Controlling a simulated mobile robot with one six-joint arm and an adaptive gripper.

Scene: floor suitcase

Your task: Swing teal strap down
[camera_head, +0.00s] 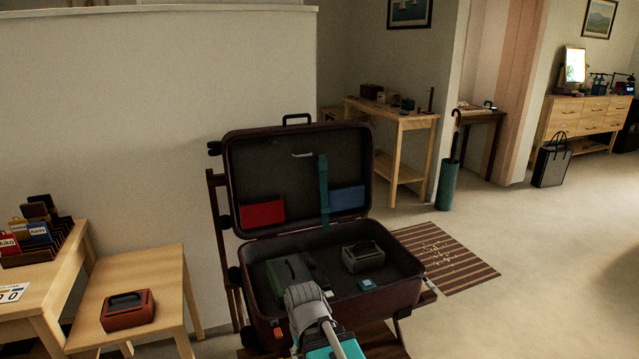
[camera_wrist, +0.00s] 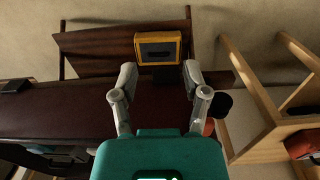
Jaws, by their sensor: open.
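The teal strap (camera_head: 324,185) hangs upright along the inside of the raised lid, right of its middle, in the head view. The dark maroon suitcase (camera_head: 249,233) stands open on a wooden rack, its lid leaning back. My gripper (camera_wrist: 159,76) is open and empty in the wrist view, with its two grey fingers apart. It is above a maroon surface, apparently the suitcase's outer side. The strap does not show in the wrist view.
The base holds a green case (camera_head: 290,272), a grey box (camera_head: 363,257) and a small teal item (camera_head: 367,284). The lid has red (camera_head: 262,214) and blue (camera_head: 347,198) pockets. A yellow-framed dark thing (camera_wrist: 158,36) lies beyond my fingers. A stool (camera_head: 165,262) with a red box (camera_head: 127,310) stands left.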

